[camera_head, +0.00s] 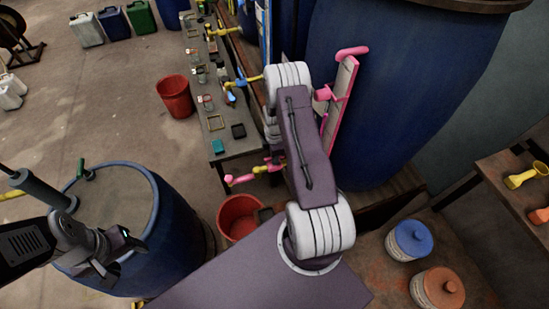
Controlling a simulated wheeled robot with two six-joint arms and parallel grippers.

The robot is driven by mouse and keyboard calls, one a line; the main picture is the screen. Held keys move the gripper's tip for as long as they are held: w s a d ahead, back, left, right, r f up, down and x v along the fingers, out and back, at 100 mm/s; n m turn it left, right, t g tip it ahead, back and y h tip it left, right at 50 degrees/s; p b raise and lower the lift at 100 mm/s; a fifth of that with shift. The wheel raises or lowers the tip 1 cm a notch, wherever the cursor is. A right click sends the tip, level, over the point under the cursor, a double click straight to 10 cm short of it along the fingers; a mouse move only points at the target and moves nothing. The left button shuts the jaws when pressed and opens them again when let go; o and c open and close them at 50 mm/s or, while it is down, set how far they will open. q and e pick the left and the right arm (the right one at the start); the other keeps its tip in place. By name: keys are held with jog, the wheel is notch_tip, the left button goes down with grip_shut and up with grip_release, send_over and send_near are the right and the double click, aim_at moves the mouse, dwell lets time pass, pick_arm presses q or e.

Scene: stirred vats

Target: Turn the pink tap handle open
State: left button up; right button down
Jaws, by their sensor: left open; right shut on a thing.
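A pink tap with a yellow part (258,169) sticks out low beside the end of the bench, left of my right arm. Its pink end (230,180) points left over the floor. My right arm's purple link and white joints cover the right side of the tap, and the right gripper is hidden behind them. I cannot tell which pink part is the handle. A pink-edged gauge (340,95) with a pink bar at its top stands against the large blue vat (400,90). My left gripper (100,262) is open, over the blue drum at lower left, away from the tap.
A red bucket (240,217) stands below the tap; another red bucket (175,97) is further back. The bench (232,146) carries small items. The blue drum (165,215) is under my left arm. Blue (408,241) and orange-lidded (437,289) tubs stand lower right. The floor at left is mostly open.

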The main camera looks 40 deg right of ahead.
jog(key=shift+n, duration=0.4)
jog(key=c, duration=1.4)
grip_release()
jog(key=shift+c, duration=0.2)
notch_tip(320, 180, up, 9)
jog(key=shift+r+b, duration=0.1)
jog(key=shift+b, duration=0.5)
